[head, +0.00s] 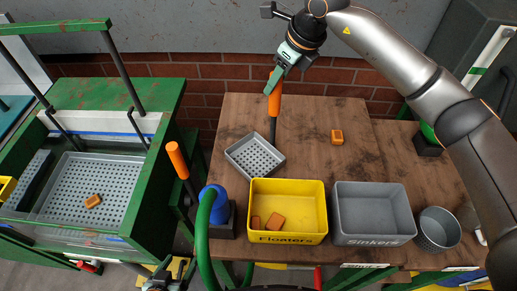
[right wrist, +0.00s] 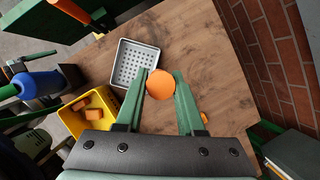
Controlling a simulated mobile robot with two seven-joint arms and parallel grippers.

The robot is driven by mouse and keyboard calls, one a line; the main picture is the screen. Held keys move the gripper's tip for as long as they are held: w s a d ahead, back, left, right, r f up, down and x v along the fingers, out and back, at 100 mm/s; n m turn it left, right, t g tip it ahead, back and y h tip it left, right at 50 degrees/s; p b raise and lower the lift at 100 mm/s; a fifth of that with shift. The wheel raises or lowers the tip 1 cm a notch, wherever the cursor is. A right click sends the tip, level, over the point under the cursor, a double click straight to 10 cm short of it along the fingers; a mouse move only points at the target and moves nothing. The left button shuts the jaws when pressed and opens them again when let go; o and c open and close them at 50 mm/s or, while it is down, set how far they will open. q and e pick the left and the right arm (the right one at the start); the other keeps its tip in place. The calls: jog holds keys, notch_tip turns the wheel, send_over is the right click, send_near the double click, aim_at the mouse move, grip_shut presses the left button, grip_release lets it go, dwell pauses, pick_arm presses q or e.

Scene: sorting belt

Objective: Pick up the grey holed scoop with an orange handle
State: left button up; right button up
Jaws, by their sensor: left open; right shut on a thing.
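The grey holed scoop (head: 255,157) is at the left of the wooden table, behind the yellow bin, its orange handle (head: 274,98) standing up. I cannot tell whether its pan touches the table. My right gripper (head: 278,77) is shut on the upper end of the handle. In the right wrist view the round orange handle end (right wrist: 161,84) sits between the fingers (right wrist: 160,92), with the holed pan (right wrist: 135,65) beyond it. The pan looks empty. My left gripper (head: 166,274) is low at the bottom edge, open, away from the scoop and partly cut off.
A yellow Floaters bin (head: 289,184) holds orange blocks. A grey Sinkers bin (head: 375,237) and a metal bucket (head: 438,229) stand right of it. An orange block (head: 337,136) lies on the table (head: 310,115). Another orange handle (head: 177,160) stands beside the green-framed tank (head: 146,181).

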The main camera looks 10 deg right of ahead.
grip_shut()
jog(key=shift+r, duration=0.1)
dwell(0.8)
